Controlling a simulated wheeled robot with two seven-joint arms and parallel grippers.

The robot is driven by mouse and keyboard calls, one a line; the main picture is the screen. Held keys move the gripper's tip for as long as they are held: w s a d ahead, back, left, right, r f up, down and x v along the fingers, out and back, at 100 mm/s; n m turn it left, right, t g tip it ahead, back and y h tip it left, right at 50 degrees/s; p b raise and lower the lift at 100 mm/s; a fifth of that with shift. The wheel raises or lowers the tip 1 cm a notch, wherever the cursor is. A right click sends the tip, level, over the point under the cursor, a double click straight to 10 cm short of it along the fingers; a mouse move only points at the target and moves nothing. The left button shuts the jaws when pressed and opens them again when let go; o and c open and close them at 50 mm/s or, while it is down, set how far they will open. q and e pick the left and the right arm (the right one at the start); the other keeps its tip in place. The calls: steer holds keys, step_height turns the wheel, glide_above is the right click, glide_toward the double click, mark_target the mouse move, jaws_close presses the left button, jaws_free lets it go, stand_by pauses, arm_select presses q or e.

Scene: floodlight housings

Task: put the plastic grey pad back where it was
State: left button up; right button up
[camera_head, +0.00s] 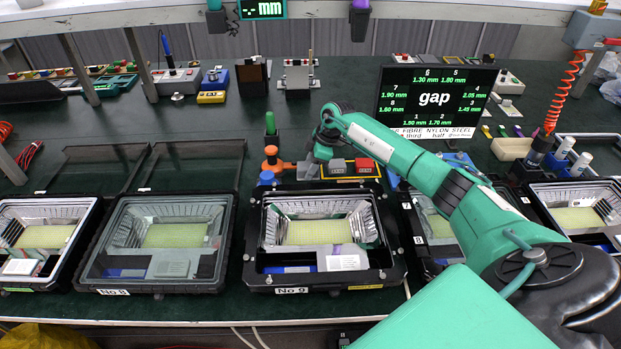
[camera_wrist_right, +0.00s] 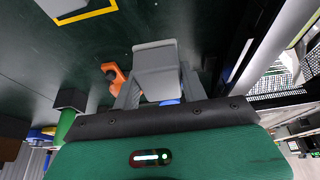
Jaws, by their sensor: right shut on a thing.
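My right gripper (camera_head: 312,160) is low over the bench, just behind housing No 9 (camera_head: 398,272). In the right wrist view the gripper (camera_wrist_right: 156,88) is shut on a grey pad (camera_wrist_right: 154,62), a flat-faced block between its fingers. In the wrist view a yellow outline (camera_wrist_right: 92,14) with a pale grey piece (camera_wrist_right: 62,7) shows at the upper left. My left gripper is not in view.
An orange-topped tool (camera_head: 271,158), a blue knob (camera_head: 266,178) and a green handle (camera_head: 270,124) stand close left of the gripper. Open housings line the front. A gap display (camera_head: 435,97) stands behind my arm. The bench behind the gripper is mostly clear.

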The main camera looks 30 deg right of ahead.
steer(key=shift+f, duration=2.75)
steer(key=shift+f, duration=0.1)
steer(key=o, duration=1)
steer(key=shift+c, duration=0.2)
